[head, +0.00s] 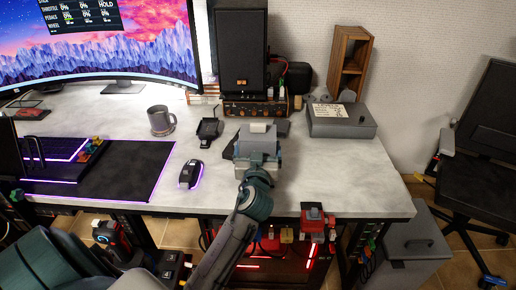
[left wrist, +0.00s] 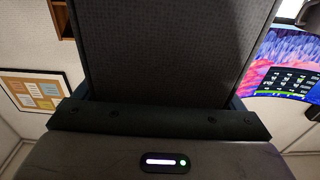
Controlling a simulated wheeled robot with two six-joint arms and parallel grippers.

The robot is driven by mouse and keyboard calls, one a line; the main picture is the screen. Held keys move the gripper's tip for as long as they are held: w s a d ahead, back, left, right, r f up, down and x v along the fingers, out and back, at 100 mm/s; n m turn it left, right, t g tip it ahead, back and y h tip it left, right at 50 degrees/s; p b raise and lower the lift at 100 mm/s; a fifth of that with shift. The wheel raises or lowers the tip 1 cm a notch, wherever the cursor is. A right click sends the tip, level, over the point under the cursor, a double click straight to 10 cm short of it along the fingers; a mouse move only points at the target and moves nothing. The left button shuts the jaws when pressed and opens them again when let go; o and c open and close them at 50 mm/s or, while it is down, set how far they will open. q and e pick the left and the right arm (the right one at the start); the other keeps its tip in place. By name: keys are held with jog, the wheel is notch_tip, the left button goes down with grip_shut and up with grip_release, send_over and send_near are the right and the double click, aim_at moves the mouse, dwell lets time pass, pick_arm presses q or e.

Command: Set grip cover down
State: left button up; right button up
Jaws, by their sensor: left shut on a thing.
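My left gripper (head: 258,158) is over the right half of the desk, its arm rising from the bottom of the head view. It is shut on a grey block-like part, which I take as the grip cover (head: 258,140). From the head view I cannot tell whether the cover touches the desk or hangs just above it. In the left wrist view, a dark grey textured panel (left wrist: 180,45) fills the top middle, behind a dark bar; I cannot tell whether it is the cover. The fingertips are hidden there. My right gripper is not in view.
A black speaker (head: 241,55) stands behind on an amplifier. A black stand (head: 208,130), mouse (head: 190,174) and mug (head: 161,121) are left. The desk's front right (head: 340,180) is clear.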

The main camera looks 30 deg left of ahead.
pick_arm(q)
jog(key=o, duration=0.7)
jog(key=shift+c, duration=0.2)
jog(key=shift+o, duration=0.3)
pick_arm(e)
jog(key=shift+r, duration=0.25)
pick_arm(q)
jog(key=shift+r, duration=0.1)
jog(key=b+v, duration=0.1)
jog(key=v, duration=1.1)
jog(key=shift+b, duration=0.35)
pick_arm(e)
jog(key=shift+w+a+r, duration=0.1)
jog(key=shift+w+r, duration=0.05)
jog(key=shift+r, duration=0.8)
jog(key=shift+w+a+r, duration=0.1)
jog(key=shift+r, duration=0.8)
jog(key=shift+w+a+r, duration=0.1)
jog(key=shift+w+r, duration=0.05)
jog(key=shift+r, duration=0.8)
